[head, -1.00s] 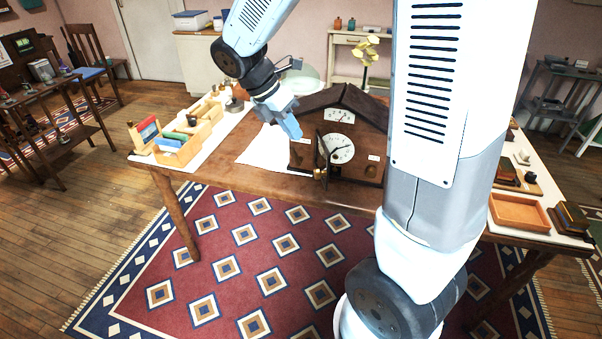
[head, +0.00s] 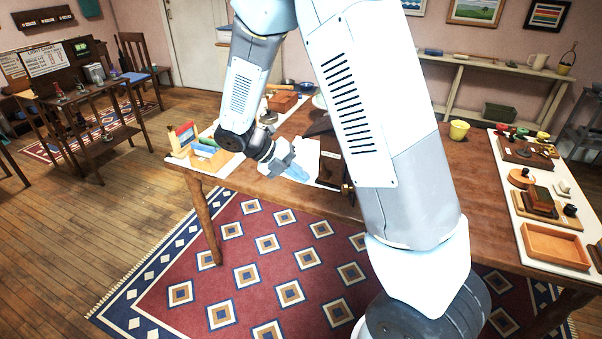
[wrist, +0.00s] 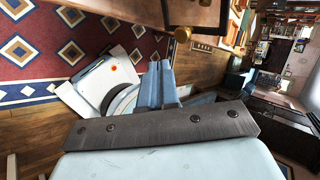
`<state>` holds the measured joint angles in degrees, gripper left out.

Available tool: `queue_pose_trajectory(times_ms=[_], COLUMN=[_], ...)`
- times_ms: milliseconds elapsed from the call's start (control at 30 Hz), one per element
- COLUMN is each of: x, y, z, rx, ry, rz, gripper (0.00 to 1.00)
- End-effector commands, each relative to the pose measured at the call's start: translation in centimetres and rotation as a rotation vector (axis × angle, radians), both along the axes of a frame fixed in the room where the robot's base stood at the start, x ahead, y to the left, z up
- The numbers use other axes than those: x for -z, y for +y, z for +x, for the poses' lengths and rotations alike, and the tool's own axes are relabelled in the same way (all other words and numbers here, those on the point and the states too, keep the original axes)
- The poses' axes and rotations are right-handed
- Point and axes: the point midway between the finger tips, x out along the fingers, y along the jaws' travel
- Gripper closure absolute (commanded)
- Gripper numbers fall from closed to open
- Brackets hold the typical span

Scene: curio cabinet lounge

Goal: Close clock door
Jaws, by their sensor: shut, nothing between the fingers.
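The brown wooden clock (head: 331,158) stands on the table, mostly hidden behind my arm in the head view. Its face is not visible now, and I cannot tell the door's angle. A small brass knob (wrist: 182,34) shows at the top of the wrist view beside brown wood, apparently part of the clock door. My gripper (head: 297,173) has blue fingers and is just left of the clock, low over the table's front side. In the wrist view my gripper (wrist: 156,80) is shut and empty, with its fingertips a little below the knob.
A wooden tray with colored pieces (head: 205,152) is left of my gripper. On the right are an empty wooden tray (head: 555,246), a yellow cup (head: 459,130) and small items on a white runner.

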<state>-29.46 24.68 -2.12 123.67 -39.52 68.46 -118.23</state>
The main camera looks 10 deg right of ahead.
Motion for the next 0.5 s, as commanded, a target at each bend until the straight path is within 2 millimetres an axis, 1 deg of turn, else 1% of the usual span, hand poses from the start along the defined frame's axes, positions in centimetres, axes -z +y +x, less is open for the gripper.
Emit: queue_pose_trajectory(times_ms=[100,400,500], x=[1.5,5.0,4.8], y=[-1.6,-5.4,-7.0], z=[-0.3,-0.8,-0.9], rx=[0.002,0.004,0.006], ry=[0.004,0.002,-0.002], rz=[-0.001,0.0,0.0], gripper=[1.0,1.0,1.0])
